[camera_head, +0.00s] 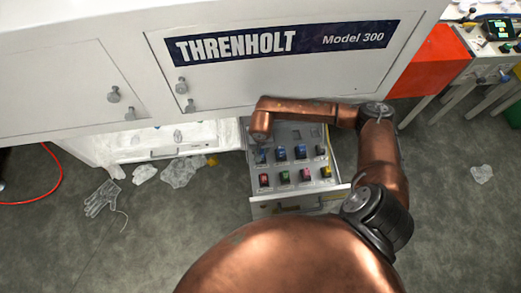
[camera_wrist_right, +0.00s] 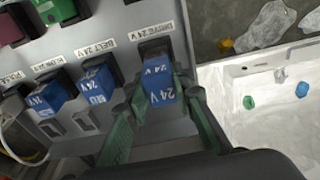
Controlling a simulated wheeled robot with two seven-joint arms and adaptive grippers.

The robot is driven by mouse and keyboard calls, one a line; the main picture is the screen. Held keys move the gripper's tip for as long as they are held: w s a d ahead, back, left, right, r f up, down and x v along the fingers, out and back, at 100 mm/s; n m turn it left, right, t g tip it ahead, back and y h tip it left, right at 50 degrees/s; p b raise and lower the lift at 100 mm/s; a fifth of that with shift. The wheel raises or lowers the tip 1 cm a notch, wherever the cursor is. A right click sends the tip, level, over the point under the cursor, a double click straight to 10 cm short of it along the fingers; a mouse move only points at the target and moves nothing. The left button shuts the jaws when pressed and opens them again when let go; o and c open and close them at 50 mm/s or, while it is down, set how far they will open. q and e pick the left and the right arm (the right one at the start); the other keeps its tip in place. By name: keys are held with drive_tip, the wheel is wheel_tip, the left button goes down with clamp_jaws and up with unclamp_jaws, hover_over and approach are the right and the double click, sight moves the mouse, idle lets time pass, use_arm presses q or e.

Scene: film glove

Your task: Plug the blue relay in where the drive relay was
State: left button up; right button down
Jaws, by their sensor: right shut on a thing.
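My right gripper (camera_wrist_right: 155,98) is shut on a blue relay (camera_wrist_right: 158,84) marked 24 V, one green-padded finger on each side of it. In the right wrist view the relay is at the dark socket labelled DRIVE 24 V (camera_wrist_right: 153,32), lined up with it. I cannot tell whether it is fully seated. In the head view my right gripper (camera_head: 262,147) reaches down over the back left of the open drawer panel (camera_head: 290,130), partly hiding the relay there. My left gripper is not in view.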

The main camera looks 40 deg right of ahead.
sight(261, 153)
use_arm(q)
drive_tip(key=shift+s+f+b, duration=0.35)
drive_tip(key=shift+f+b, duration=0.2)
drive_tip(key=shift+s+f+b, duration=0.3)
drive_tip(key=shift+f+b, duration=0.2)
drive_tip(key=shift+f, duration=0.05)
use_arm(e)
drive_tip(key=shift+f, duration=1.65)
drive_tip(key=c, duration=1.6)
unclamp_jaws()
drive_tip(key=r, duration=0.4)
drive_tip(key=s+r, duration=0.1)
drive_tip(key=r, duration=0.7)
drive_tip(key=shift+s+a, duration=0.15)
drive_tip(key=shift+a, duration=0.25)
